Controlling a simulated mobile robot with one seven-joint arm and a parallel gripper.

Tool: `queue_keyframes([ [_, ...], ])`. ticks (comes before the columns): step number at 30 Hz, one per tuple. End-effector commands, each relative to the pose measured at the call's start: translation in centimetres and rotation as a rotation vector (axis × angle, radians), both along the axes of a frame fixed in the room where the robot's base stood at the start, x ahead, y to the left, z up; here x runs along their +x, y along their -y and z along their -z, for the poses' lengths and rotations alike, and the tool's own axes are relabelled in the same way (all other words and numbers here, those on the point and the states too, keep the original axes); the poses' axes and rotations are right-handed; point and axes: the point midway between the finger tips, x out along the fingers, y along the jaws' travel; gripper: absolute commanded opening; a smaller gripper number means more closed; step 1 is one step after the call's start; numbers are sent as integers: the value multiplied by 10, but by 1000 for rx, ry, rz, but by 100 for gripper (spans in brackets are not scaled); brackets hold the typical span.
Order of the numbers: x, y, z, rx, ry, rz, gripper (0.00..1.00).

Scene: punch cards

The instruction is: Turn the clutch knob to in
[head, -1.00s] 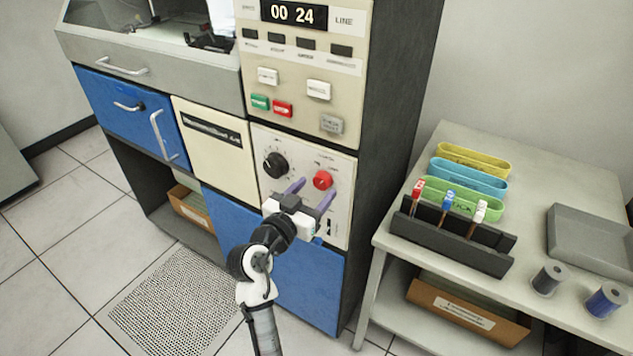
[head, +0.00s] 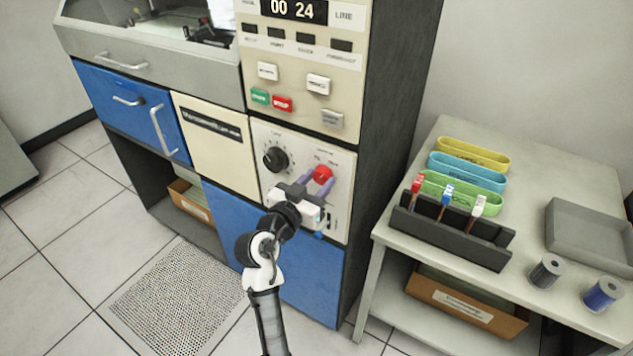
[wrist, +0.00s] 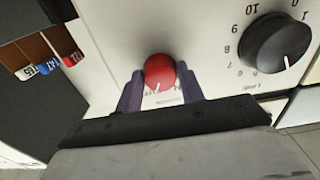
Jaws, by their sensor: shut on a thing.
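The red clutch knob (head: 322,174) is on the cream control panel (head: 343,190) of the machine, to the right of a black dial. My gripper (head: 318,182) is at the red knob with its purple fingers on either side of it. In the wrist view the knob (wrist: 159,72) sits between the two fingertips, and my gripper (wrist: 160,88) is shut on it. A white pointer line shows on the knob's lower part in the wrist view. The small labels around the knob are partly hidden by the fingers and too small to read.
A black numbered dial (head: 276,160) is left of the knob; it also shows in the wrist view (wrist: 274,52). Push buttons (head: 282,103) and a counter reading 00 24 are above. A table (head: 400,258) with a tag rack (head: 450,236), colored bands, spools and a tray stands at right.

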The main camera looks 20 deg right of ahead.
Motion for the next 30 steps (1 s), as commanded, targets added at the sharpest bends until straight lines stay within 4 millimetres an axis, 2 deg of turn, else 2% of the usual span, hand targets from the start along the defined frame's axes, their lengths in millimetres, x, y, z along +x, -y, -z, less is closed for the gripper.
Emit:
queue_keyframes([
  [11, 0, 0, -1, -100, -128, 0, 15],
  [30, -1, 0, -3, -460, -589, -1, 15],
])
